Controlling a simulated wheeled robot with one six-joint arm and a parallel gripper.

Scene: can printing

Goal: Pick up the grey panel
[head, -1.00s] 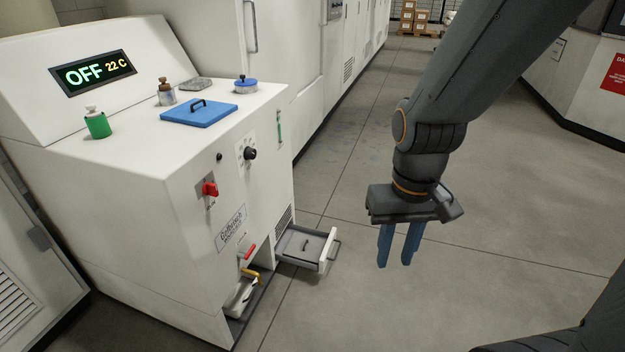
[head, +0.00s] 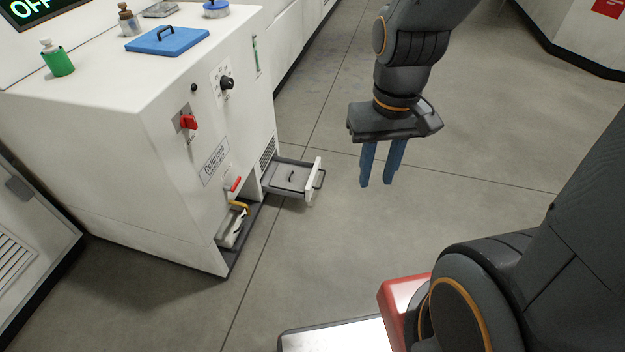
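A flat grey panel with a small dark handle (head: 291,179) lies in the pulled-out drawer (head: 318,180) low on the right side of the white machine. My gripper (head: 377,185) hangs to the right of the drawer, pointing down. Its two blue fingers are apart with a gap between them, and nothing is held. The gripper appears clear of the drawer, with floor visible between them. Another small grey flat piece (head: 161,10) lies on top of the machine, partly cut by the picture's top edge.
The white machine (head: 160,180) carries a blue lid with a handle (head: 168,41), a green bottle (head: 57,60), a brown-topped bottle (head: 129,22), and a red switch (head: 188,122). Grey floor (head: 330,250) is open around the drawer.

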